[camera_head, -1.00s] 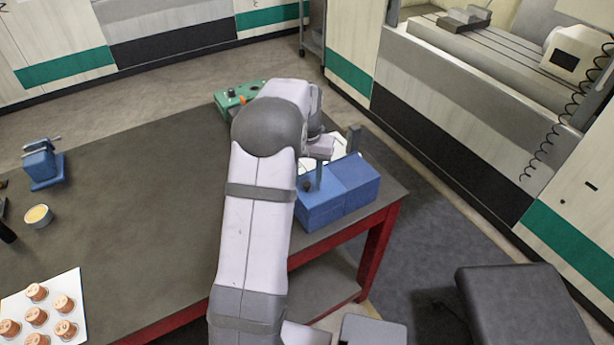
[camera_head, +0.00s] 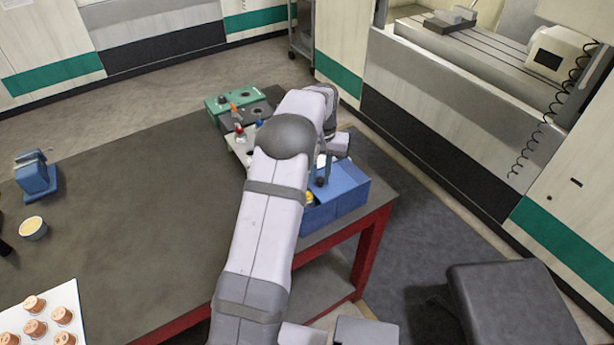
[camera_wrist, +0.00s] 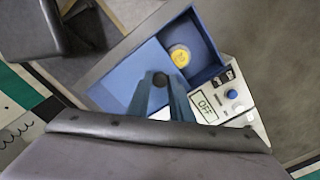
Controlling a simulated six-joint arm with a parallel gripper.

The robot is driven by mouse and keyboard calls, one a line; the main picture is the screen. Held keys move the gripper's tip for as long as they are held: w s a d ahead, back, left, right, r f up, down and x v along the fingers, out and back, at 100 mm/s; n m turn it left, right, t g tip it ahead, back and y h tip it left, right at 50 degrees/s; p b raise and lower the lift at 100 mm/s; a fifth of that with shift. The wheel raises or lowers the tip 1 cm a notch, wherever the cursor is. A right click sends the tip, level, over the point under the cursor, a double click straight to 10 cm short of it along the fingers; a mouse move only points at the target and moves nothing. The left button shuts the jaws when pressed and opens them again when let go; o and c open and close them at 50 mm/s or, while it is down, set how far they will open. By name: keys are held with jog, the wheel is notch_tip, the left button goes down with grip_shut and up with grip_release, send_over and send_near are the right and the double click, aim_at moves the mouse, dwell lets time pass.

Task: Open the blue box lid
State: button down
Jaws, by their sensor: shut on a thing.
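The blue box (camera_head: 318,218) stands on the table's right edge, half behind my arm. Its flat blue lid (camera_head: 347,177) is slid to the right, and part of a compartment shows open beside it. In the wrist view, the open compartment of the box (camera_wrist: 207,47) holds a round yellow-topped item (camera_wrist: 180,55), which also shows in the head view (camera_head: 309,198). My gripper (camera_head: 322,181) is shut on the small dark knob (camera_wrist: 160,79) on the lid, one finger on each side in the wrist view.
A white device (camera_wrist: 235,96) with an "OFF" display and blue button stands close beside the box. A green fixture (camera_head: 222,102) lies at the table's far corner. A blue vise (camera_head: 36,178), a yellow-filled cup (camera_head: 33,228) and copper-coloured pieces (camera_head: 34,327) are at left. The table's middle is clear.

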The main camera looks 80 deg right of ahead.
aim_at(333, 180)
jog(key=shift+s+d+r+p, duration=0.1)
jog(key=shift+s+d+p, duration=0.75)
jog(key=shift+s+d, duration=0.8)
jog(key=c, duration=1.6)
grip_release()
jog(key=shift+o, duration=0.2)
notch_tip(333, 180, up, 7)
jog(key=b, duration=0.3)
jog(key=shift+r, duration=0.15)
jog(key=shift+w, duration=0.15)
